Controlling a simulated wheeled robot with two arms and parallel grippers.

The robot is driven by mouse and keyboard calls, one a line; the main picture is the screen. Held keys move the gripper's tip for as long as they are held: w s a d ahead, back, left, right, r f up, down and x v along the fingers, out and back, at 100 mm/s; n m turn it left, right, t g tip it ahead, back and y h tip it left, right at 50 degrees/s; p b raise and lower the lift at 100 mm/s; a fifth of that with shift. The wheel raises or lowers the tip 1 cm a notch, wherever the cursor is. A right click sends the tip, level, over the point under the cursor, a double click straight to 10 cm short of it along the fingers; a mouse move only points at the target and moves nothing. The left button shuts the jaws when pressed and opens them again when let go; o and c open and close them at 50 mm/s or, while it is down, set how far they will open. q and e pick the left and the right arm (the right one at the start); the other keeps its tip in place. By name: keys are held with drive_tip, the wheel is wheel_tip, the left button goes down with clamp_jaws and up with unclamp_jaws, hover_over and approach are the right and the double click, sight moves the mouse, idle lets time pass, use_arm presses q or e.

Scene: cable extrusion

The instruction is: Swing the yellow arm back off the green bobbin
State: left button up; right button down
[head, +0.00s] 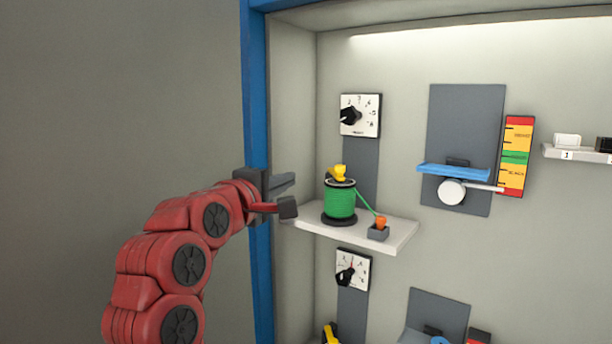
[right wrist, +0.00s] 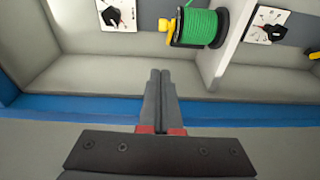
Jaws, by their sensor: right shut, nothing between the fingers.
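The green bobbin (head: 339,201) stands upright on a white shelf (head: 397,240), on a dark base. The yellow arm (head: 340,173) sits at the bobbin's top; its exact swing angle is too small to tell. In the right wrist view the bobbin (right wrist: 199,27) lies sideways, with yellow (right wrist: 165,25) at its left end. My right gripper (head: 288,194) is left of the bobbin, in front of the blue post, apart from both bobbin and yellow arm. Its fingers (right wrist: 160,76) are together and empty in the right wrist view. My left gripper is not in view.
A green cable runs from the bobbin to an orange piece (head: 381,222) on a small grey block (head: 378,233). Dials sit above (head: 361,115) and below (head: 352,269) the shelf. The blue post (head: 256,100) edges the cabinet at left. A blue bar (head: 453,172) is at right.

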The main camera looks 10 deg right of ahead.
sight(336, 169)
drive_tip(key=s+d+p+x, duration=0.1)
drive_tip(key=d+p+x, duration=0.1)
drive_tip(key=x, duration=1)
drive_tip(key=shift+s+d+p, duration=0.15)
drive_tip(key=shift+s+p, duration=0.2)
drive_tip(key=shift+p, duration=0.45)
drive_tip(key=shift+d, duration=0.15)
